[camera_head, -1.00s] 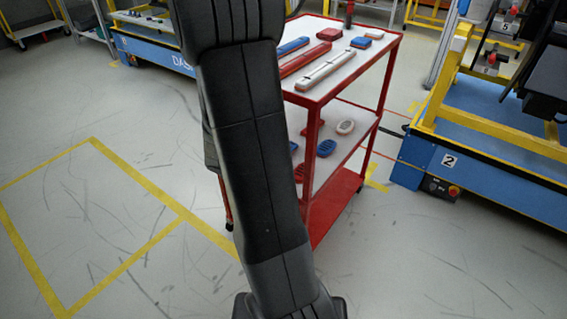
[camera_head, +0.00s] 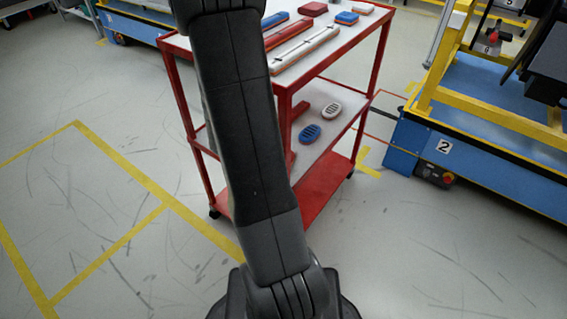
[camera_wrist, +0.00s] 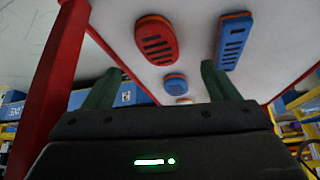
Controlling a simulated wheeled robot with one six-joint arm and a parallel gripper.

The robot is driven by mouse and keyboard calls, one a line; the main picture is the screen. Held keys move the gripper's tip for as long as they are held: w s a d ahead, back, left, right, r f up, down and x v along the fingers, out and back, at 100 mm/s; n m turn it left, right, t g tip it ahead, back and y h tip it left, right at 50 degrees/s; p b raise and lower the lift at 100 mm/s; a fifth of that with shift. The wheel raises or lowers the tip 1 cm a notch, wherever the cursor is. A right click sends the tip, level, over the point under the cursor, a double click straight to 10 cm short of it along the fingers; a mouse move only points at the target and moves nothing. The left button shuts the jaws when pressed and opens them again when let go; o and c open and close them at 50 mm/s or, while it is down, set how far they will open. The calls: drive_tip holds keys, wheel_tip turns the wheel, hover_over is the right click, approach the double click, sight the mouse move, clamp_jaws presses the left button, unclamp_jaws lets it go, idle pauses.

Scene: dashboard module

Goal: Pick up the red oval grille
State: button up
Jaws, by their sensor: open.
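The red oval grille (camera_wrist: 157,42) lies on the cart's pale lower shelf, in the upper middle of the wrist view. It has dark slots and a lighter orange-red edge. My gripper (camera_wrist: 161,70) is open and empty, with its two green fingers spread apart below the red grille in that picture. No contact shows. In the head view my arm hides the red grille and the gripper fingers. A blue oval grille (camera_wrist: 175,83) lies near it, also seen in the head view (camera_head: 310,132). A longer blue grille (camera_wrist: 232,40) with an orange edge lies to its right.
The red cart (camera_head: 285,96) has posts and an upper shelf above the grilles. One red post (camera_wrist: 50,90) stands close at the left of the wrist view. A white oval grille (camera_head: 332,110) lies farther back. A blue and yellow station (camera_head: 470,165) stands right.

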drive_tip(key=b+x, duration=0.2)
drive_tip(key=x, duration=0.6)
drive_tip(key=shift+d+f, duration=0.15)
drive_tip(key=c, duration=1.1)
